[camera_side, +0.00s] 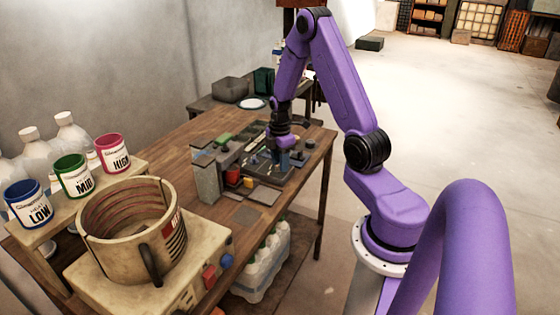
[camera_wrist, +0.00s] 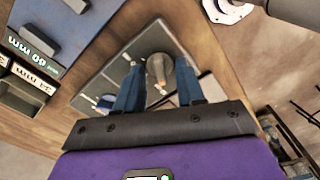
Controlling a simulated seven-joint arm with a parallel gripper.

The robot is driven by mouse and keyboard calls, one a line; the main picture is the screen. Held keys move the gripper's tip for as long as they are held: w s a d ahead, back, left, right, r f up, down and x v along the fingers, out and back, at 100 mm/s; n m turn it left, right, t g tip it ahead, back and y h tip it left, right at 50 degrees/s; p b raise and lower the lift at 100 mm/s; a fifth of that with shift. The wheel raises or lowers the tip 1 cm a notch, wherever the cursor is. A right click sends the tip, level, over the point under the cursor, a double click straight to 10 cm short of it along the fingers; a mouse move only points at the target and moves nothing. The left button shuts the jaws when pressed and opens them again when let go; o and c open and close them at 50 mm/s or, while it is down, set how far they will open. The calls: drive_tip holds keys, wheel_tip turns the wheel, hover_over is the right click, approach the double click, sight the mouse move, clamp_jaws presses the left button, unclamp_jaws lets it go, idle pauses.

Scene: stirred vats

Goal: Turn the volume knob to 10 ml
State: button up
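My gripper (camera_wrist: 158,66) points down, its two blue fingers spread apart. In the wrist view a small grey knob-like part (camera_wrist: 157,74) with an orange-brown mark stands on a dark panel (camera_wrist: 150,42), in the gap between the fingers. I cannot tell whether either finger touches it, or read any volume scale beside it. In the side view my gripper (camera_side: 279,150) is low over the dark panel (camera_side: 262,170) on the wooden table, and the arm hides the knob there.
A box with green lit characters (camera_wrist: 32,45) sits beside the panel in the wrist view. In the side view a grey box (camera_side: 207,178) stands left of the panel. A large beige vat (camera_side: 130,235) and labelled LOW, MID and HIGH pots (camera_side: 75,175) are at the left.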

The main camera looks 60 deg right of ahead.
wheel_tip(320, 180, up, 17)
drive_tip(key=shift+r, duration=0.2)
idle(0.5)
drive_tip(key=shift+a, duration=0.1)
drive_tip(key=s+a, duration=0.2)
drive_tip(key=a, duration=0.9)
drive_tip(key=s+a, duration=0.2)
drive_tip(key=a, duration=0.8)
drive_tip(key=s+a, duration=0.4)
drive_tip(key=s, duration=0.5)
drive_tip(key=s+a+f, duration=0.1)
drive_tip(key=s+a, duration=0.3)
drive_tip(key=s, duration=0.5)
drive_tip(key=shift+a, duration=0.35)
